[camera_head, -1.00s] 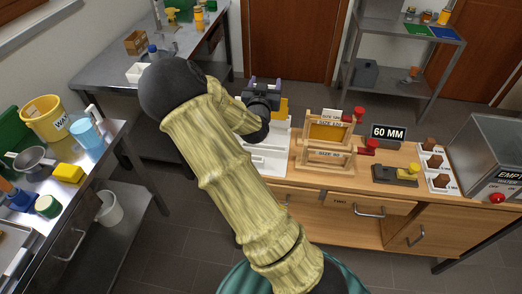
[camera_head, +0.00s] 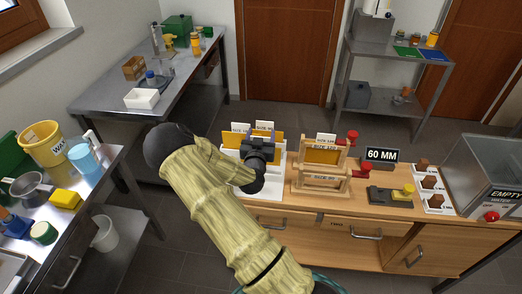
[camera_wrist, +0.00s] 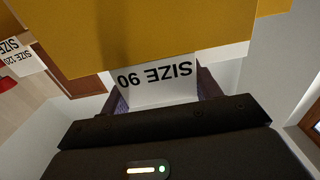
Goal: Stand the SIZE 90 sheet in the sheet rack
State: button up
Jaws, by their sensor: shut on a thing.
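My gripper (camera_head: 258,146) is shut on the SIZE 90 sheet (camera_wrist: 140,35), a yellow sheet with a white label (camera_wrist: 158,76). In the wrist view the label shows upside down between the two purple finger pads, with the yellow sheet beyond. In the head view my gripper is over the white rack (camera_head: 241,189) on the wooden bench. Yellow sheets with white labels (camera_head: 237,127) show beside and behind it. My gripper and arm hide much of the rack, so I cannot tell whether the held sheet's lower edge is in a slot.
Just right is a wooden frame (camera_head: 321,184) with a yellow sheet, labels and red knobs (camera_head: 352,135).

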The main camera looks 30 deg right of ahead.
jog(key=shift+f, duration=1.8)
notch_tip(320, 180, down, 4)
jog(key=shift+p, duration=0.55)
jog(key=shift+f+b, duration=0.3)
jog(key=shift+b, duration=0.05)
